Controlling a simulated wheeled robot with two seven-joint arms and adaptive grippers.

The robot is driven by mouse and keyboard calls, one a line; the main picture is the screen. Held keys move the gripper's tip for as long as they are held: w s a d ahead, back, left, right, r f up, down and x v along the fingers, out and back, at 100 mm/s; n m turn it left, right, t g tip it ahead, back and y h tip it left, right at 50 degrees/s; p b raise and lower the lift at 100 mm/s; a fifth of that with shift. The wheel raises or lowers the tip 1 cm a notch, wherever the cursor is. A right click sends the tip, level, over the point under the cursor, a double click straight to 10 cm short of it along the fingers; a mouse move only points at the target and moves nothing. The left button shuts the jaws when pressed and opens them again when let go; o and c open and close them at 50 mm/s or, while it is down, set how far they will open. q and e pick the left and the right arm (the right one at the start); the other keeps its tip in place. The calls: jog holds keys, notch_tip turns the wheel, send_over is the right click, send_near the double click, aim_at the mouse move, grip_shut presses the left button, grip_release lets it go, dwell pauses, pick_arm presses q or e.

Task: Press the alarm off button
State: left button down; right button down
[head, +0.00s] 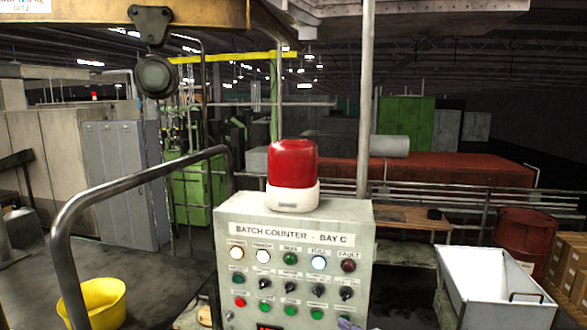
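The grey control box labelled "BATCH COUNTER - BAY C" (365,222) stands at the lower centre, facing me. Its top row has lit white lamps, a green lamp and a dark red one (348,265) under "FAULT". Below are a green button, black rotary knobs, a red button (239,302) at the left and several green buttons. The small labels are too blurred to read, so I cannot tell which button is alarm off. My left gripper is out of view.
A red beacon (293,162) with a white base sits on the box. A bent metal rail (130,180) curves up at its left. A yellow bucket (103,300) is at lower left, a white bin (497,285) at right. A pendant (156,76) hangs at upper left.

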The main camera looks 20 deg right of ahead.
jog(key=shift+s+a+b, duration=0.15)
jog(key=shift+s+b, duration=0.05)
jog(key=shift+b, duration=0.1)
jog(key=shift+s, duration=0.1)
jog(key=s+a+b, duration=0.2)
jog(key=s+a, duration=0.1)
jog(key=s, duration=0.2)
jog(key=shift+a, duration=0.15)
dwell(0.4)
jog(key=shift+s, duration=0.1)
